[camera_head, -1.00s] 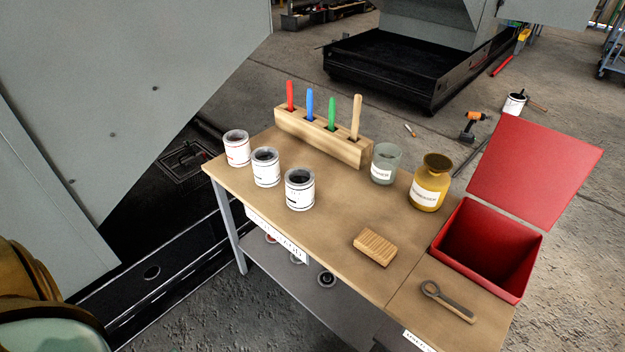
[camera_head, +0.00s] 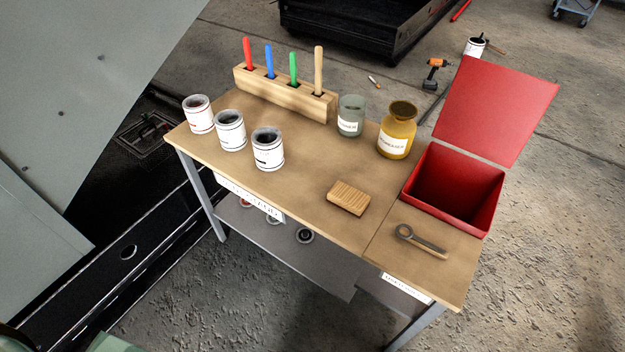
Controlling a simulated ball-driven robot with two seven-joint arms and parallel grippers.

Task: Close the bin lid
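The red bin (camera_head: 478,213) stands at the right end of the workbench. Its red lid (camera_head: 497,108) is open, tilted up and back behind the bin's far edge. The inside of the bin looks empty and dark. Neither of my grippers shows in the head view. A pale green and dark shape at the bottom left corner is too cut off to identify.
A wrench (camera_head: 421,241) lies in front of the bin. A brush (camera_head: 349,197), amber jar (camera_head: 397,130), glass jar (camera_head: 351,116), several white cans (camera_head: 267,149) and a wooden holder (camera_head: 285,95) with coloured handles stand on the workbench (camera_head: 300,185). Grey machinery is at left.

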